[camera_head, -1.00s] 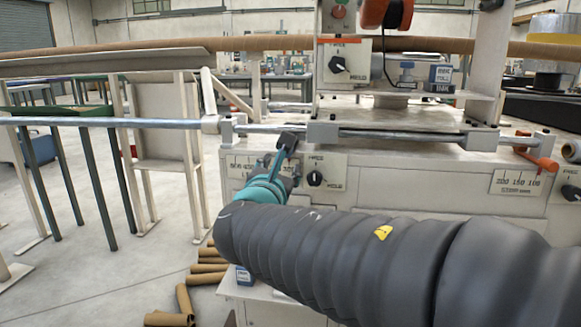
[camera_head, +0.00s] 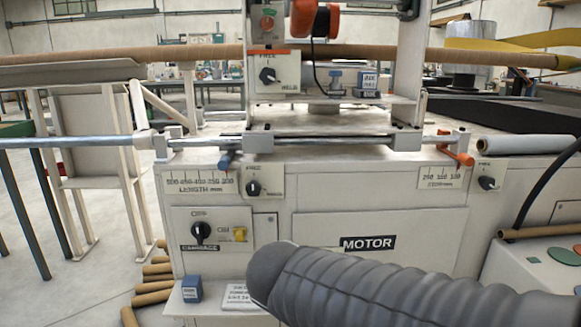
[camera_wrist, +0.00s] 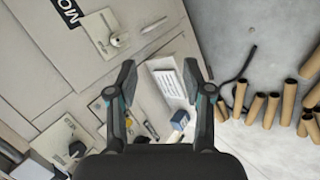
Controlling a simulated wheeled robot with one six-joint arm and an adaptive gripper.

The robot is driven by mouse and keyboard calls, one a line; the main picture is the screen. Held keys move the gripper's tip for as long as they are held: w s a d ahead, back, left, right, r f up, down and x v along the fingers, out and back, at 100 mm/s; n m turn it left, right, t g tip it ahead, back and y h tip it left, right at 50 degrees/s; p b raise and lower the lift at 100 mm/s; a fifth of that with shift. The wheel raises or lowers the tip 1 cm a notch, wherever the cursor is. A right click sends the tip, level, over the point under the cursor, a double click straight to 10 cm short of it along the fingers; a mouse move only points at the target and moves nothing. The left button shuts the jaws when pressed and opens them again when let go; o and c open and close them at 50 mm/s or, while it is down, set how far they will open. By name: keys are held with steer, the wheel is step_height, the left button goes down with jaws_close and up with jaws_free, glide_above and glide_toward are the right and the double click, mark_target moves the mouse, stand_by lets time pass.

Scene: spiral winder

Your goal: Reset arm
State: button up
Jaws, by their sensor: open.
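My gripper (camera_wrist: 160,82) shows in the wrist view with its two fingers spread apart and nothing between them. Below it, beyond the fingertips, are the front of the winder and a white label card (camera_wrist: 172,84). In the head view my gripper is hidden; only my grey sleeved arm crosses the lower right, in front of the machine cabinet (camera_head: 330,215). The cabinet carries a MOTOR label (camera_head: 368,243), a carriage switch (camera_head: 201,231) with a yellow button (camera_head: 239,234), and a FREE/HOLD knob (camera_head: 253,188).
A steel rod (camera_head: 70,141) runs along the machine's front edge, with a blue handle (camera_head: 227,160) and an orange lever (camera_head: 461,157). A blue box (camera_head: 191,288) sits on a low shelf. Brown tubes (camera_head: 152,287) lie on the floor at left. A long brown tube (camera_head: 200,52) spans the back.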

steer(key=s+d+r+m+y+p, duration=0.1)
steer(key=s+d+r+m+p, duration=0.1)
steer(key=s+d+m, duration=0.4)
steer(key=s+d+r+m+g+y+p, duration=0.1)
steer(key=s+d+r+m+p, duration=0.1)
steer(key=s+d+m, duration=0.4)
steer(key=shift+d+r+m+p, duration=0.3)
steer(key=shift+d+m+p, duration=0.2)
steer(key=shift+p, duration=0.25)
stand_by(1.5)
